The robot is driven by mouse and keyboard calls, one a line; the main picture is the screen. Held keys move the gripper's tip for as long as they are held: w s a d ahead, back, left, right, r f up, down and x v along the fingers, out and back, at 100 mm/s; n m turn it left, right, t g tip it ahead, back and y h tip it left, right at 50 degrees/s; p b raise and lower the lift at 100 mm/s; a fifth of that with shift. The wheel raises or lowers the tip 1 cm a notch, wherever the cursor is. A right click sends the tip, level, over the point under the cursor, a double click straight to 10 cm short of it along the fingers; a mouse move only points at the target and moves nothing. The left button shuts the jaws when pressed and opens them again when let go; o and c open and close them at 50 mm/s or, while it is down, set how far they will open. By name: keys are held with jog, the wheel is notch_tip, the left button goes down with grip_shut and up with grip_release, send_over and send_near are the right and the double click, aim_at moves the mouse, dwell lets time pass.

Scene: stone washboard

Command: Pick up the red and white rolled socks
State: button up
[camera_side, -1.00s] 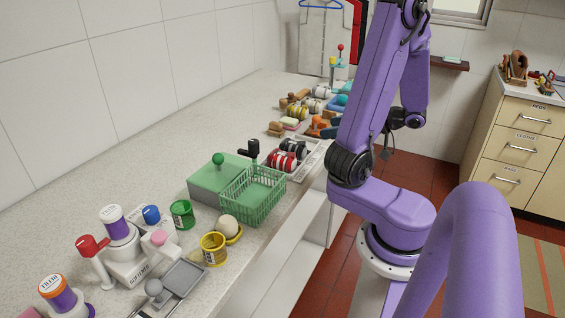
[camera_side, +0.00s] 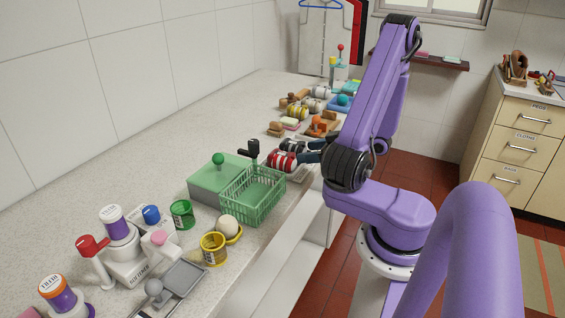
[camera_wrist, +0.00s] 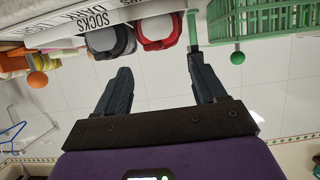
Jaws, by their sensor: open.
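In the wrist view the red socks (camera_wrist: 160,32) show as a red roll near the top, ahead of the gap between my fingers. My gripper (camera_wrist: 163,76) is open and empty, with its two dark fingers spread. In the side view my gripper (camera_side: 312,151) is low at the counter's edge, to the right of the socks; whether it touches them cannot be told.
Dark rolled socks (camera_wrist: 110,42) sit right beside the red ones, near a white SOCKS/DARK label (camera_wrist: 92,22). A green basket (camera_side: 253,194) stands in front of the red socks. A black-handled item (camera_side: 254,149) stands to their left. Several small items crowd the counter behind.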

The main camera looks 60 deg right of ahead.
aim_at(286, 155)
jog(key=x, duration=0.5)
jog(key=shift+w, duration=0.15)
jog(key=shift+f+x, duration=0.2)
jog(key=shift+x, duration=2.45)
jog(key=shift+a, duration=0.15)
jog(key=c, duration=0.7)
